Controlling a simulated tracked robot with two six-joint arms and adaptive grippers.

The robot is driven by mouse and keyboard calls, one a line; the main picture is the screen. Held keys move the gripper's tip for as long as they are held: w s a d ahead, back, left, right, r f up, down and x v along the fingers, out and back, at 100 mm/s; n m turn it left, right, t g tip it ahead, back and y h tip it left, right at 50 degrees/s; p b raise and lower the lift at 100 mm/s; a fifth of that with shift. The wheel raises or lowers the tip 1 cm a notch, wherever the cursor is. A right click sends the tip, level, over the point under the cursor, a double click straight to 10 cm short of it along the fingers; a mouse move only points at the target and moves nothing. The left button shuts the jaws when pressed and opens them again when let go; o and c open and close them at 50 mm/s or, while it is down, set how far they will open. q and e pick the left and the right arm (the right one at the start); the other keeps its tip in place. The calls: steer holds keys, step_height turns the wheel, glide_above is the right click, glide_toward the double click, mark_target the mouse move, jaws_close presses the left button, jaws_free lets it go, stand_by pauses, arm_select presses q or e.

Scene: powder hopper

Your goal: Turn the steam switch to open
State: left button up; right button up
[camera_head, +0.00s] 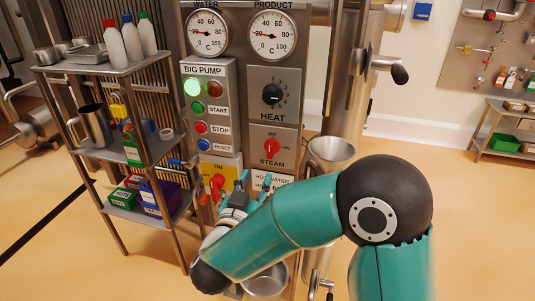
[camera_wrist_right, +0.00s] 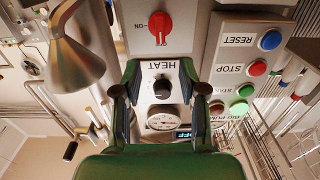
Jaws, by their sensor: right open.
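The steam switch (camera_head: 271,149) is a red knob on a grey plate marked STEAM, below the HEAT dial. In the right wrist view, which is upside down, a red knob (camera_wrist_right: 160,23) shows between the words ON and OFF. Its handle stands about upright there, in line with OFF. My right gripper (camera_head: 255,181) is below the steam switch, close to the panel and apart from the knob. In the wrist view its two green fingers (camera_wrist_right: 158,88) are spread with nothing between them. My left gripper does not show.
The HEAT dial (camera_head: 272,95) sits above the switch, the BIG PUMP buttons (camera_head: 200,127) to its left. Another red switch (camera_head: 217,184) on a yellow plate is left of my gripper. A steel funnel (camera_head: 331,151) stands right of the panel, a loaded shelf (camera_head: 130,65) left.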

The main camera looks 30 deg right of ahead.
mark_target(269, 151)
steer(key=p+x, duration=0.1)
steer(key=x, duration=1)
steer(key=shift+w+d, duration=0.25)
jaws_close()
steer(key=shift+a, duration=0.15)
